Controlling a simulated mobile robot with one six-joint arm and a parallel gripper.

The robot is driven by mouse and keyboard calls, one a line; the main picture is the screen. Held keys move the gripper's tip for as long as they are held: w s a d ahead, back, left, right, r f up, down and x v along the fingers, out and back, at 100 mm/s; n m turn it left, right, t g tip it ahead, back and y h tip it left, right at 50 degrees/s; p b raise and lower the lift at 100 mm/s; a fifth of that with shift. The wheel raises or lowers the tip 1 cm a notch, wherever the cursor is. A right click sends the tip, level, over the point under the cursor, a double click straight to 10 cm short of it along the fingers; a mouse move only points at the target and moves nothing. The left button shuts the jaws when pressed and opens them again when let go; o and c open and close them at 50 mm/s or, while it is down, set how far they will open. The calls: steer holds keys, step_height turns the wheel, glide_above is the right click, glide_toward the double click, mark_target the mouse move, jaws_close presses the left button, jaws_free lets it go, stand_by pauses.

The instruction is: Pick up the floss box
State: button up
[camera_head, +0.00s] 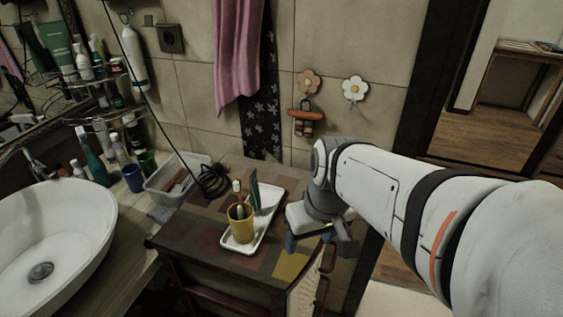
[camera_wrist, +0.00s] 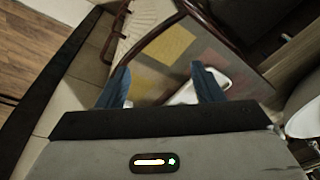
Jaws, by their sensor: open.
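I cannot pick out a floss box for certain in either view. A white tray (camera_head: 262,232) lies on the patchwork-topped cabinet (camera_head: 205,228) and holds a yellow cup (camera_head: 240,228) with toothbrushes and a dark green upright item (camera_head: 254,190). My gripper (camera_head: 308,240) is to the right of the tray, over the cabinet's right edge. In the wrist view my gripper (camera_wrist: 164,78) points at the cabinet top, its two blue fingers apart with nothing held between them. Part of the white tray (camera_wrist: 188,94) shows near the right finger.
A white basin (camera_head: 55,235) is at the left. A translucent bin (camera_head: 178,185) and a coiled black cable (camera_head: 212,180) sit behind the tray. Bottles and a blue cup (camera_head: 133,178) line the counter. A pink towel (camera_head: 238,60) hangs on the wall.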

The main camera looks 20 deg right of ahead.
steer(key=shift+o, duration=0.7)
steer(key=w+f+n+y, duration=0.1)
steer(key=w+d+f+n+g+y+b, duration=0.1)
steer(key=w+f+n+y+b, duration=0.1)
steer(key=f, duration=0.1)
steer(key=shift+w+d+f+y, duration=0.1)
steer(key=shift+w+d+y, duration=0.15)
steer(key=shift+y, duration=0.05)
steer(key=w, duration=0.1)
steer(key=w+d+f+n+y+b, duration=0.1)
steer(key=d+n+y, duration=0.1)
steer(key=shift+w+d+f, duration=0.1)
steer(key=shift+w+f, duration=0.15)
steer(key=shift+w, duration=0.15)
steer(key=w+d+n+t+y+b, duration=0.1)
steer(key=d, duration=0.1)
steer(key=w+d+f+n+t+y, duration=0.1)
steer(key=w+d, duration=0.1)
steer(key=shift+w+f+t+y+b, duration=0.15)
steer(key=shift+w+t+y+b, duration=0.05)
steer(key=shift+t+y+b, duration=0.15)
steer(key=w+d+f+n+t+y+b, duration=0.15)
steer(key=w+d+t, duration=0.25)
steer(key=d, duration=0.4)
steer(key=shift+n+t, duration=0.25)
steer(key=shift+n, duration=0.3)
steer(key=p+x, duration=0.2)
steer(key=x, duration=0.5)
steer(key=shift+w+d, duration=0.1)
steer(key=shift+w, duration=0.05)
